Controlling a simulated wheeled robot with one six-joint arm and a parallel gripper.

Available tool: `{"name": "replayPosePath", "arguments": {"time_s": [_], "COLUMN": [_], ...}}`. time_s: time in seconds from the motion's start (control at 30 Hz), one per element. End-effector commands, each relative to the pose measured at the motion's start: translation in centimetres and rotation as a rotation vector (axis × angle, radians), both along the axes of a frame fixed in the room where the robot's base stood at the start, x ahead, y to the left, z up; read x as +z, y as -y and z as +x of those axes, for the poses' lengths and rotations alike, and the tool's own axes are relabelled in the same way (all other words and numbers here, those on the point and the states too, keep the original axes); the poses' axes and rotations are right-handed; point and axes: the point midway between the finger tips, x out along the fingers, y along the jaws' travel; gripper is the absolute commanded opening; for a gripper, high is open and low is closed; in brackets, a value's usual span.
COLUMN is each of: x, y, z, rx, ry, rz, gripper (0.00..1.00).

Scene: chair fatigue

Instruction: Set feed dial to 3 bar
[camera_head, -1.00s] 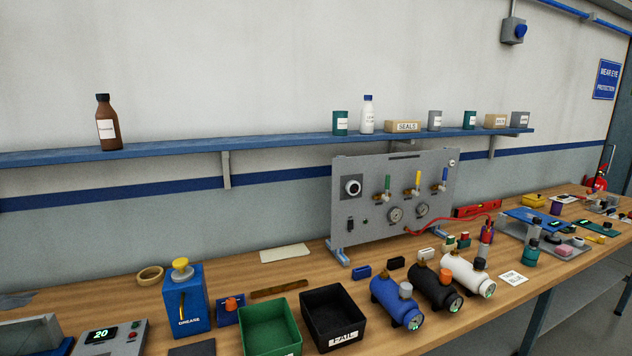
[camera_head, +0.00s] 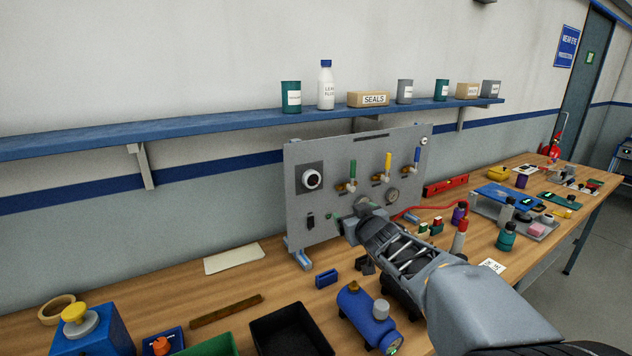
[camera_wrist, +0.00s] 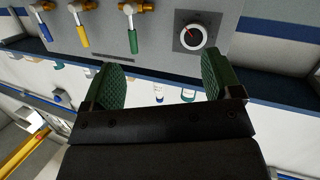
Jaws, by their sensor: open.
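The feed dial is probably the round dark knob (camera_head: 312,179) with a pale ring, on a dark square plate at the left of the grey upright panel (camera_head: 300,222). In the wrist view the knob (camera_wrist: 190,38) shows a red mark at its upper left; its scale is too small to read. My gripper (camera_head: 350,220) is in front of the panel, lower and to the right of the knob in the head view. In the wrist view my gripper (camera_wrist: 160,78) has its two green padded fingers wide apart and nothing between them. The knob lies beyond the right finger, apart from it.
Green (camera_head: 352,170), yellow (camera_head: 387,166) and blue (camera_head: 416,160) handled valves sit on the panel right of the knob. A blue tank (camera_head: 366,315) and a black bin (camera_head: 290,335) stand in front. A blue shelf (camera_head: 220,122) runs above.

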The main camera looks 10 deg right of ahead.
Motion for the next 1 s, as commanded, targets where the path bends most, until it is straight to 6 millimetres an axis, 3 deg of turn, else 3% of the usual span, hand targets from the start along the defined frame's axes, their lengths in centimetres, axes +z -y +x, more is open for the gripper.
{"name": "replayPosePath", "arguments": {"time_s": [0.1,0.33,0.57,1.0], "x": [1.3,2.2,2.3,2.4], "y": [-0.7,-1.7,-2.8,-5.2], "z": [2.3,3.8,6.5,14.1], "rx": [0.13,0.292,0.322,0.318], "ry": [0.106,0.195,0.206,0.206], "rz": [0.003,0.022,0.026,0.025], "gripper": [0.84,0.84,0.84,0.84]}}
